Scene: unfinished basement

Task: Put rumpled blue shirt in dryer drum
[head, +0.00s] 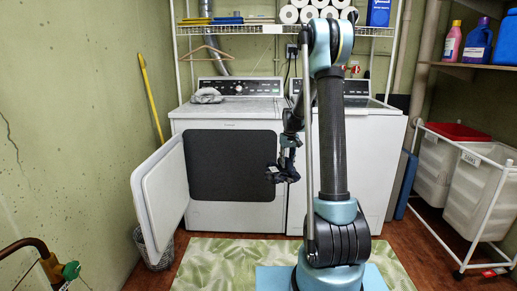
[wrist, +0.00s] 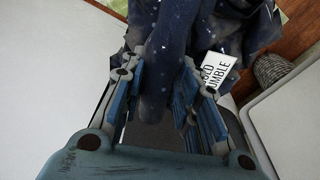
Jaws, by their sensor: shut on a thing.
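My gripper (head: 284,168) is shut on the rumpled blue shirt (head: 276,176), a dark navy bundle held in the air in front of the dryer (head: 240,217), near its right edge. In the wrist view the shirt (wrist: 190,28) is navy with pale specks, gathered between the fingers and spreading beyond the tips; a white label with black lettering hangs from it by the right finger. The dryer door (head: 160,195) stands open to the left. The dryer opening (head: 232,165) looks dark, and the drum's inside cannot be made out. The shirt is outside it.
A washer (head: 376,170) stands right of the dryer. A wicker basket (head: 154,249) sits on the floor below the open door. A grey cloth (head: 207,95) lies on the dryer top. A wheeled hamper rack (head: 487,200) stands at right. A green leaf-patterned rug (head: 205,265) covers the floor in front.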

